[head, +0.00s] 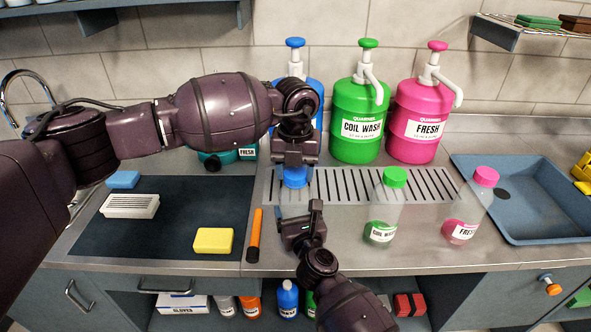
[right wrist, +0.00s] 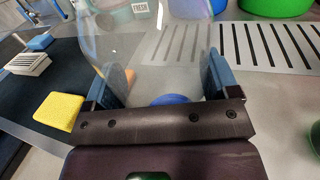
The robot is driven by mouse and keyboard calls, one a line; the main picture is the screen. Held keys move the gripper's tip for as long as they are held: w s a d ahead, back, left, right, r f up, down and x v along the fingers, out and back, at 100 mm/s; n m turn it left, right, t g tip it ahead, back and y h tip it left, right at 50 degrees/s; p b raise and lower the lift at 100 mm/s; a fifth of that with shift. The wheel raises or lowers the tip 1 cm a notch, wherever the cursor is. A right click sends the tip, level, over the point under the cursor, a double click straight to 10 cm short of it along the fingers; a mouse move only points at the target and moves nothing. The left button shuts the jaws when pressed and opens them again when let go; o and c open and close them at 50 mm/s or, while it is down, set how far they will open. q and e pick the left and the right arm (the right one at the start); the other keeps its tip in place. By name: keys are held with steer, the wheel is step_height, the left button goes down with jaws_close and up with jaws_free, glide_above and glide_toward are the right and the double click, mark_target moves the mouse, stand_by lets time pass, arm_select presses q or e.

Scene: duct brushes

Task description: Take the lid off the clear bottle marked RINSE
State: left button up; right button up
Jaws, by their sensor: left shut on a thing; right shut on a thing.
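A blue lid (head: 295,179) shows in the head view just under my left gripper (head: 294,164), which comes down from above and is shut on it. My right gripper (head: 301,226) is in front and below, shut on a clear bottle. In the right wrist view the clear bottle body (right wrist: 150,45) fills the space between the fingers of my right gripper (right wrist: 165,80). Something blue shows low in the bottle there. No RINSE mark is readable on it. Whether the lid still sits on the neck I cannot tell.
Clear bottles with a green lid (head: 395,177) and a pink lid (head: 486,176) stand to the right. A green COIL WASH jug (head: 358,115) and a pink FRESH jug (head: 418,112) stand behind. An orange marker (head: 254,235) and yellow sponge (head: 212,241) lie left.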

mark_target(295, 172)
arm_select(q)
steer(key=n, duration=1.4)
steer(key=shift+n, duration=0.4)
steer(key=shift+r, duration=0.4)
steer(key=shift+r, duration=0.7)
steer(key=shift+r, duration=0.1)
steer(key=shift+r, duration=1.95)
arm_select(e)
steer(key=o, duration=1.6)
